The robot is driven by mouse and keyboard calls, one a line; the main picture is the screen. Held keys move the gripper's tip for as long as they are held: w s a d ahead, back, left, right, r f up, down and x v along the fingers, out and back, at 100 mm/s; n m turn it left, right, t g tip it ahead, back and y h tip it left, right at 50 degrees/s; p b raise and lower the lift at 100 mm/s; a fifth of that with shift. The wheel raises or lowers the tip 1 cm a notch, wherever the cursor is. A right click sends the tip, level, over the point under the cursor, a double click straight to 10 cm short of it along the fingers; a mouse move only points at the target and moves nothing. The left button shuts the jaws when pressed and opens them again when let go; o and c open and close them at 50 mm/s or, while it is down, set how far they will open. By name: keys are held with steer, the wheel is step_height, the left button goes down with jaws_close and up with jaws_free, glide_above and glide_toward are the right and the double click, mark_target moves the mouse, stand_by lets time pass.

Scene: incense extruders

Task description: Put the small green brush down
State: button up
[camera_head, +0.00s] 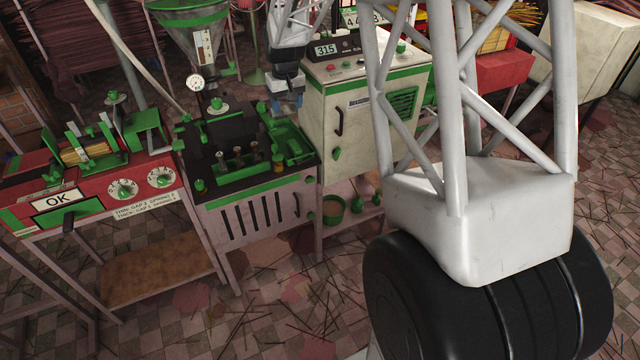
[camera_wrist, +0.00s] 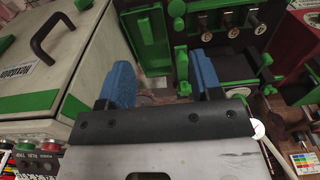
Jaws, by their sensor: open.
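My gripper (camera_wrist: 160,78) is open, its two blue fingers apart with nothing held between them. In the head view my gripper (camera_head: 286,104) hangs over the right side of the black and green extruder bench, by the cream cabinet. A narrow upright green piece (camera_wrist: 181,66) shows just left of the right finger in the wrist view; I cannot tell whether it is the small green brush or part of the bench. A long green tray (camera_wrist: 146,38) lies beyond the fingertips. In the head view this green tray (camera_head: 291,140) is partly hidden by my gripper.
The cream cabinet (camera_head: 345,115) with a black handle stands close on the right; in the wrist view this cabinet (camera_wrist: 50,85) is left of the fingers. The extruder bench (camera_head: 255,215) has several small nozzles. A red machine (camera_head: 95,190) stands left. Sticks litter the floor.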

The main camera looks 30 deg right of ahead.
steer(key=s+a+r, duration=0.2)
steer(key=s+r, duration=0.2)
steer(key=s, duration=0.3)
steer(key=s+a+r+t, duration=0.1)
steer(key=s+a+r, duration=0.25)
steer(key=s, duration=0.45)
steer(key=s+a+r, duration=0.2)
steer(key=s+r, duration=0.3)
steer(key=s, duration=0.2)
steer(key=s+a, duration=0.2)
steer(key=s, duration=0.9)
steer(key=s+a+t, duration=0.1)
steer(key=s, duration=1)
steer(key=shift+s+a+f, duration=0.15)
steer(key=shift+a+f, duration=0.1)
steer(key=shift+a, duration=0.1)
steer(key=shift+o, duration=0.5)
